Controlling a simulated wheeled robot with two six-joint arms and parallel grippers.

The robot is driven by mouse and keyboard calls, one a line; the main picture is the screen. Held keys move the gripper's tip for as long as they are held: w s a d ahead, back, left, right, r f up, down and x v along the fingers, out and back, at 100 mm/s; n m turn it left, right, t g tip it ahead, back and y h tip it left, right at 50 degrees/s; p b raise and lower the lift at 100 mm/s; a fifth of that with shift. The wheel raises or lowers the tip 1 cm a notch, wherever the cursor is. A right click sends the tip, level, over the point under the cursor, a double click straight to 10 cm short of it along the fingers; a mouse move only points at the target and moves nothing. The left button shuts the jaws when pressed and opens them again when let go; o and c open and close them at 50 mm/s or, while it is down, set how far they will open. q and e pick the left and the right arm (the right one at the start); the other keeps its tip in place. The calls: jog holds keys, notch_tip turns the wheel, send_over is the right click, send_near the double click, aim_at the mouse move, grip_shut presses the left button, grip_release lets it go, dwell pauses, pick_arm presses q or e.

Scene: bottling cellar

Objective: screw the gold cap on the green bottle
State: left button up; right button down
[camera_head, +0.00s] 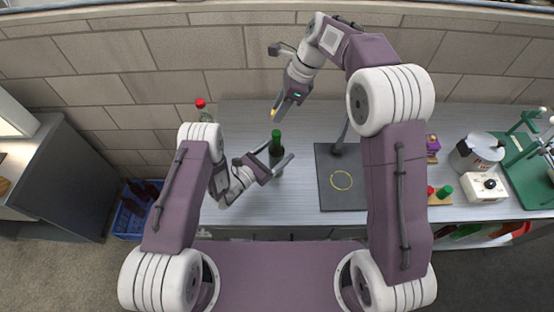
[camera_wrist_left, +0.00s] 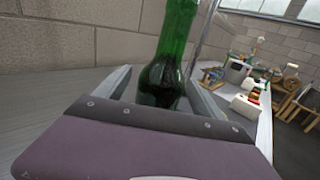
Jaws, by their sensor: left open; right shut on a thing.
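The green bottle (camera_head: 276,146) stands upright on the bench, and its neck and shoulder fill the middle of the left wrist view (camera_wrist_left: 170,60). My left gripper (camera_head: 276,159) is open, with one finger on either side of the bottle. Whether the fingers touch the glass cannot be told. My right gripper (camera_head: 279,112) is above and behind the bottle, near the wall, shut on the gold cap (camera_head: 274,114), a small yellowish spot at its fingertips. The bottle's top appears apart from the cap.
A clear bottle with a red cap (camera_head: 201,108) stands behind my left arm. A dark mat (camera_head: 328,190) with a yellow ring lies to the right. Further right are a green cap (camera_head: 444,191), a white device (camera_head: 484,188) and a pot (camera_head: 477,153). A blue crate (camera_head: 128,222) sits on the floor.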

pick_arm(q)
jog(key=shift+s+a, duration=0.1)
jog(key=shift+a, duration=0.05)
pick_arm(e)
jog(key=shift+s+a, duration=0.15)
pick_arm(q)
jog(key=c, duration=0.4)
grip_shut()
pick_arm(e)
send_over(275, 132)
jog(key=d, duration=0.1)
jog(key=shift+f, duration=2.45)
jog(key=shift+f, duration=0.85)
jog(key=shift+f, duration=0.6)
